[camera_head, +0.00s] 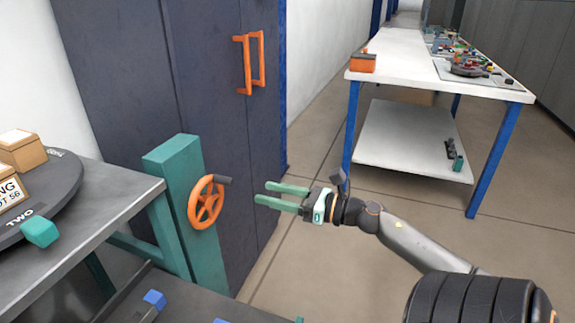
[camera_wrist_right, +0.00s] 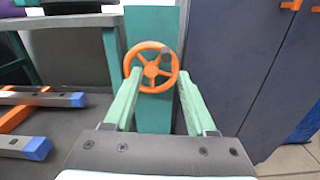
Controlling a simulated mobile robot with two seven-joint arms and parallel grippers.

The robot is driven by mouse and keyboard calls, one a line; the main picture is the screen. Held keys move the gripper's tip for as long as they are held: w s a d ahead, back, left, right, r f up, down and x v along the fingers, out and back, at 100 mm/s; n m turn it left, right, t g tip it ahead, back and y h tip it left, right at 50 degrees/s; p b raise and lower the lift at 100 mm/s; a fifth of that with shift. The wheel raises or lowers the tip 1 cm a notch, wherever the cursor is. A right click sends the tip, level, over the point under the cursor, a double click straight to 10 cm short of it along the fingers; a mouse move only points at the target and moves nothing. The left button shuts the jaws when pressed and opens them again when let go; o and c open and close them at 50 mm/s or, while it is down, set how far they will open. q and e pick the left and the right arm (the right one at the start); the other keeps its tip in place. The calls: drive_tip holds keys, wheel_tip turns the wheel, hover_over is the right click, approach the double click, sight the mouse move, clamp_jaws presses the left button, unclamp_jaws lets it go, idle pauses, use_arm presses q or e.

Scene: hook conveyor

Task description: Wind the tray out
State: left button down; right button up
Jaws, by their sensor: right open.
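An orange handwheel (camera_head: 206,203) with a dark grey crank knob (camera_head: 224,180) is mounted on the side of a teal post (camera_head: 172,160). My right gripper (camera_head: 263,193) is open and empty, to the right of the wheel and apart from it, its teal fingers pointing at it. In the right wrist view, the wheel (camera_wrist_right: 151,71) shows ahead, between and beyond the two fingers, with the knob (camera_wrist_right: 166,57) at its upper right. I cannot make out for certain which part is the tray. My left gripper is not in view.
A grey table (camera_head: 110,215) at left carries a dark round turntable (camera_head: 66,182) with boxes. Blue-tipped bars (camera_wrist_right: 38,148) lie low at left. A dark cabinet (camera_head: 150,70) with orange handles (camera_head: 250,65) stands behind. A white table (camera_head: 400,60) is at the back right. Floor between is clear.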

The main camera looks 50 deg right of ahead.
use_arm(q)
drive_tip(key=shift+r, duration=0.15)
use_arm(e)
drive_tip(key=shift+v, duration=1.65)
use_arm(q)
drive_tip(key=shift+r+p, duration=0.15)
drive_tip(key=shift+p, duration=0.15)
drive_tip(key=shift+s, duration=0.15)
use_arm(e)
drive_tip(key=shift+s+d, duration=0.1)
drive_tip(key=shift+s, duration=0.05)
